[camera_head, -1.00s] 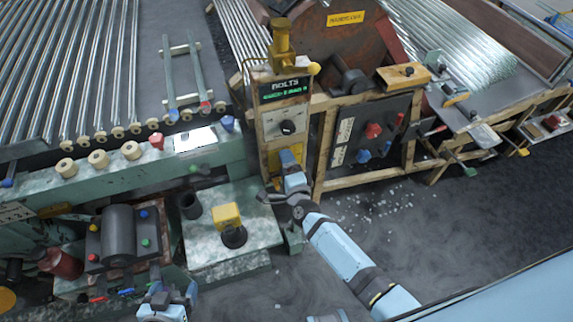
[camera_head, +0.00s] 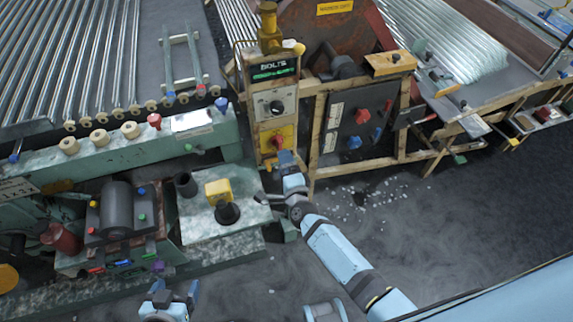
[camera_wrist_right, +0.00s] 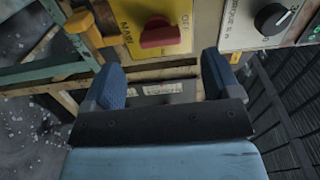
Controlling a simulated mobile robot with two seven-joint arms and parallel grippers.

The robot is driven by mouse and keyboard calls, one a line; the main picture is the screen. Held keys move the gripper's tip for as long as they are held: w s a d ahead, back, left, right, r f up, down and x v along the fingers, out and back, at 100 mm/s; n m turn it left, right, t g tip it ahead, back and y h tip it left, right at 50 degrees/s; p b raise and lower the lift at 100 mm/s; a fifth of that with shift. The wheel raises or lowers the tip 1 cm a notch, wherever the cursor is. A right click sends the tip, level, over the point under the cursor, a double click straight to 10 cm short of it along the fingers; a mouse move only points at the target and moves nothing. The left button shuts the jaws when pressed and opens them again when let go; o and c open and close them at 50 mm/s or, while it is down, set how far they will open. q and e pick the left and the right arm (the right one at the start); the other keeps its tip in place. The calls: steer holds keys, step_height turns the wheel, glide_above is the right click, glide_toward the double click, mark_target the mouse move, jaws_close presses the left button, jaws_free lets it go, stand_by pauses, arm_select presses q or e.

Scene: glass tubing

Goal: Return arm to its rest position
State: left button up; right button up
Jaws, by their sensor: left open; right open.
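My right arm reaches up from the lower right in the head view. Its gripper (camera_head: 279,161) is open and empty, just below the yellow switch panel of the BOLTS control post (camera_head: 275,88). The right wrist view shows its two blue fingers (camera_wrist_right: 162,80) spread apart. Beyond them is the yellow panel (camera_wrist_right: 130,14) marked MAIN and OFF, with a red rotary switch (camera_wrist_right: 163,34); the fingers do not hold the switch. My left gripper (camera_head: 175,288) is open and empty at the bottom of the head view, in front of the green machine.
The green machine (camera_head: 110,158) with rollers and buttons fills the left. A yellow block (camera_head: 218,190) stands on its pale plate. A wooden-framed dark panel (camera_head: 352,125) with red and blue knobs is right of the post. Open dark floor (camera_head: 440,225) lies at right.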

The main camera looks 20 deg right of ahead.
arm_select(q)
steer(key=shift+w+r, duration=0.15)
steer(key=shift+w, duration=0.2)
arm_select(e)
steer(key=shift+w, duration=0.15)
arm_select(q)
step_height(320, 180, up, 6)
steer(key=p, duration=0.7)
steer(key=shift+s+a+r, duration=0.15)
steer(key=shift+a+r, duration=0.05)
steer(key=shift+a, duration=0.1)
arm_select(e)
steer(key=s+d+r+n+g+y, duration=0.1)
steer(key=s+n+g, duration=0.1)
steer(key=s+n, duration=0.4)
steer(key=s+d+r+n+g, duration=0.2)
steer(key=s+n, duration=0.5)
steer(key=s, duration=0.4)
steer(key=s+d+r+n+g+y, duration=0.1)
steer(key=s+d+r+n+g, duration=0.1)
steer(key=s+n, duration=0.5)
steer(key=shift+s+d+g+y, duration=0.25)
steer(key=shift+s+g, duration=0.25)
steer(key=shift+s, duration=0.3)
arm_select(q)
steer(key=shift+d, duration=0.15)
